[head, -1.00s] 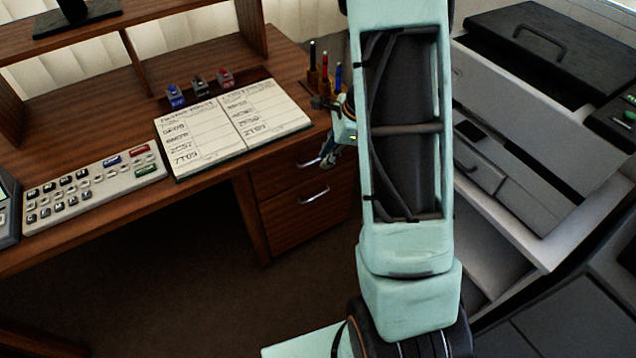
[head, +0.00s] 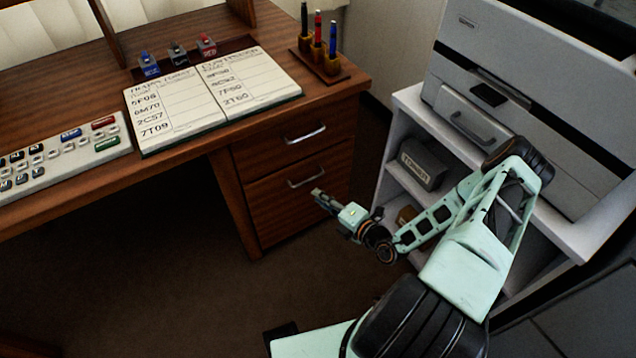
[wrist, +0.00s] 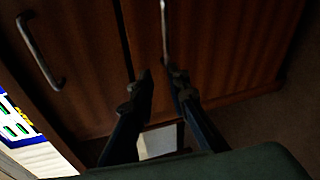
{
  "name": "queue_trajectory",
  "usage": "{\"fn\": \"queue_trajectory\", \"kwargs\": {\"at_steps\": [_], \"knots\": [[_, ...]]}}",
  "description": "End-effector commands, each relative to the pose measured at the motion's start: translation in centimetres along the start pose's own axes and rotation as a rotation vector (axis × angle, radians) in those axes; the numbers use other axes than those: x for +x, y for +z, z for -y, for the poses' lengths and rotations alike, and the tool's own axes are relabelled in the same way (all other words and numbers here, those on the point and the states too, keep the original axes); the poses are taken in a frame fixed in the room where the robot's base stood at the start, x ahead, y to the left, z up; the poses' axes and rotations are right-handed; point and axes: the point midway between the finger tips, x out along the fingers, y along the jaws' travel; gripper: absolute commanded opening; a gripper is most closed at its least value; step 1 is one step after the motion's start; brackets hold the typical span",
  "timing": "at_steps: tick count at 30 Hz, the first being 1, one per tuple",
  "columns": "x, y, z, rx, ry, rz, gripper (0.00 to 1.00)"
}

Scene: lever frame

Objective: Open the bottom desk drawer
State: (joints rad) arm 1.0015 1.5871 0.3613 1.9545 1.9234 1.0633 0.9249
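The bottom desk drawer (head: 275,205) is a brown wood front and looks shut. Its silver bar handle (head: 306,178) also shows in the wrist view (wrist: 164,32). The upper drawer (head: 270,147) above it also looks shut, with its own handle (head: 305,134). My gripper (head: 319,196) is just in front of the bottom drawer, slightly below and right of its handle in the head view. In the wrist view, the two dark fingers (wrist: 160,78) are apart with nothing between them. The handle lies beyond the tips, roughly in line with the gap, apart from them.
An open logbook (head: 212,98), a keypad (head: 60,155) and a pen holder (head: 321,66) are on the desktop. A white shelf unit (head: 400,140) with a large grey machine (head: 520,65) stands right of the desk, close to my arm. Floor before the drawers is clear.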

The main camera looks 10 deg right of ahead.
Motion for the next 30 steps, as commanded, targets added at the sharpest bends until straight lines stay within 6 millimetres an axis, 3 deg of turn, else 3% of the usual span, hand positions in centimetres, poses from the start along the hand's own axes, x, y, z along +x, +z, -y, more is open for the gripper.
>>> {"fn": "queue_trajectory", "kwargs": {"at_steps": [3,11,24,30], "knots": [[0.3,1.2,1.6,0.123,0.017,0.107,0.15],[1.5,2.1,2.0,0.183,0.025,0.16,0.15],[9.2,3.2,2.1,0.179,0.023,0.157,0.15],[10.8,3.5,2.0,0.18,0.022,0.157,0.15]]}}
